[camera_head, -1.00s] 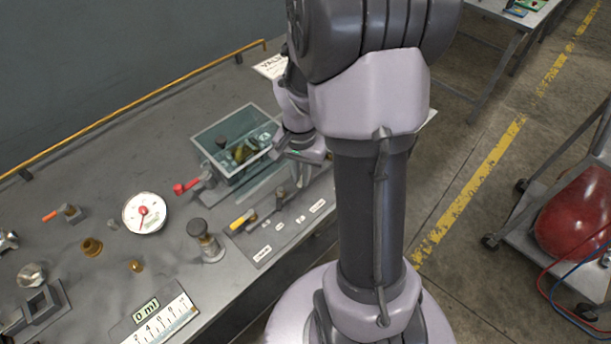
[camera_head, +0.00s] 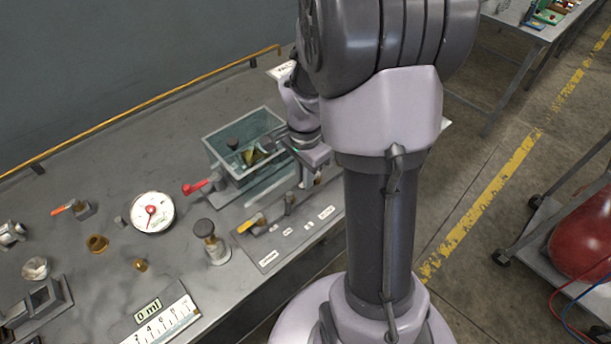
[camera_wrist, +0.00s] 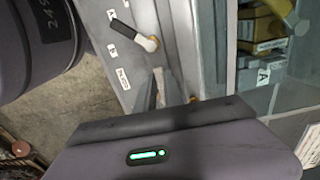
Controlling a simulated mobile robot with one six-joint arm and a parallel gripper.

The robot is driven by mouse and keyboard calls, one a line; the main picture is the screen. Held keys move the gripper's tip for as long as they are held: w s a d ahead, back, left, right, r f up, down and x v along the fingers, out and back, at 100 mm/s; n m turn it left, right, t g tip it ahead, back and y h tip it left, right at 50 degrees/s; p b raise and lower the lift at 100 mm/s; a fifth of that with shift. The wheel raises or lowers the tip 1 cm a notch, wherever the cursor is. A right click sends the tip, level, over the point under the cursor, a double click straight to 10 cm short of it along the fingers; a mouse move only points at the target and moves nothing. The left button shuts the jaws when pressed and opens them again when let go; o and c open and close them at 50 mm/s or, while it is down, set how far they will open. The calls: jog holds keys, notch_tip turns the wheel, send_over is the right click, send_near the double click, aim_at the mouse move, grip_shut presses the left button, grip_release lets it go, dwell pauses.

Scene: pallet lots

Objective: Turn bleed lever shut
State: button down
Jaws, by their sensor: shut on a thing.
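A labelled valve plate (camera_head: 288,238) lies along the bench's front edge. It carries a yellow-handled lever (camera_head: 252,222) and a dark-handled lever (camera_head: 289,204). The label text is too small to tell which lever is the bleed lever. My gripper (camera_head: 306,181) is low over the plate's right end, by the tank's near corner. In the wrist view, the jaws of my gripper (camera_wrist: 155,88) are shut on a small part, probably a lever, which they mostly hide. A brass fitting (camera_wrist: 193,99) shows right beside them. A black-handled lever (camera_wrist: 134,34) stands apart from the jaws.
A clear tank (camera_head: 238,172) with yellow and dark pieces inside stands close behind the plate. A red-handled valve (camera_head: 197,187), a knob post (camera_head: 211,240) and a round gauge (camera_head: 152,212) stand to the left. A metal cart with a red vessel (camera_head: 585,238) is at right.

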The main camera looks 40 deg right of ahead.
jog(key=c, duration=1.5)
grip_release()
jog(key=shift+o, duration=0.2)
notch_tip(320, 180, up, 18)
jog(key=p, duration=0.7)
jog(key=shift+f, duration=0.25)
